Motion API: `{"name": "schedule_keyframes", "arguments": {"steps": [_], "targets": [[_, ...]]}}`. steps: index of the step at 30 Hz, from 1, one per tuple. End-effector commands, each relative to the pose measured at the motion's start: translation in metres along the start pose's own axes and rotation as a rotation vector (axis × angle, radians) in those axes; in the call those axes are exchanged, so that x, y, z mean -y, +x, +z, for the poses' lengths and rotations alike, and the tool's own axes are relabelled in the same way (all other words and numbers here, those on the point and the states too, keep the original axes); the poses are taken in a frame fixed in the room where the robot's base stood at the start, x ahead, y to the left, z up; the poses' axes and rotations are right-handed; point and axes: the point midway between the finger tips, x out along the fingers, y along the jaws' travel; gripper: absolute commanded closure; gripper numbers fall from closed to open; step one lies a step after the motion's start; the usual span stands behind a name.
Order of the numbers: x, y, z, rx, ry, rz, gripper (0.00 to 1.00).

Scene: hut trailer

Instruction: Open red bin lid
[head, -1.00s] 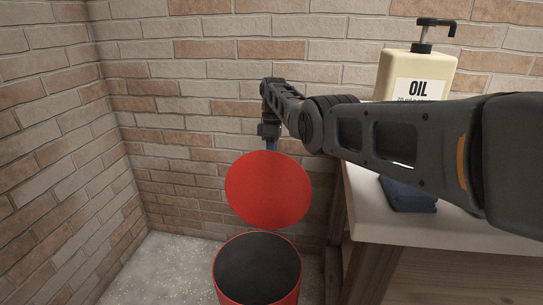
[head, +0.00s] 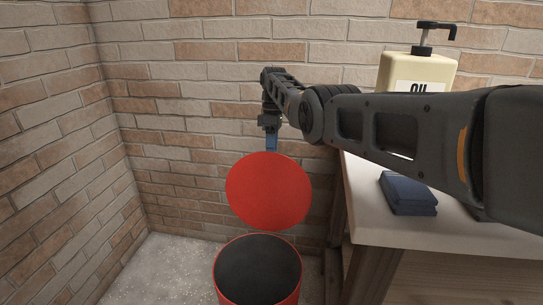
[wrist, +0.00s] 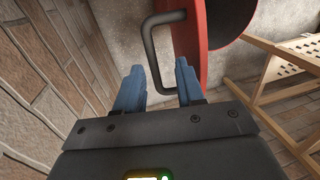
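The red lid (head: 268,190) stands raised and steeply tilted above the red bin (head: 296,295), whose dark opening (head: 258,268) shows in the head view. My gripper (head: 271,143) is behind the lid's upper edge, partly hidden by it. In the wrist view my gripper (wrist: 160,85) has its two blue fingers spread apart. The dark U-shaped handle (wrist: 148,45) on the red lid (wrist: 190,45) reaches between and beyond the fingertips. A gap shows between the fingers and the handle, so it does not look gripped.
A white-topped table (head: 375,222) stands right of the bin, holding a folded blue cloth (head: 407,193) and an oil pump bottle (head: 415,68). Brick walls (head: 60,140) close in behind and to the left. Pale floor (head: 165,265) is clear left of the bin.

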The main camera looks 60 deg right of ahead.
Motion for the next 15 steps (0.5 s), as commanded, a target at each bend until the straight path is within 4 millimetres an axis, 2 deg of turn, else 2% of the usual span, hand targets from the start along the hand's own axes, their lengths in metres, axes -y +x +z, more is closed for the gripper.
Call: {"name": "schedule_keyframes", "arguments": {"steps": [1, 6, 15], "targets": [[0.0, -0.009, 0.0, -0.001, 0.0, 0.001, 0.62], [0.0, -0.028, 0.0, 0.0, 0.0, -0.001, 0.62], [0.001, -0.033, 0.0, 0.001, 0.0, -0.002, 0.62]]}}
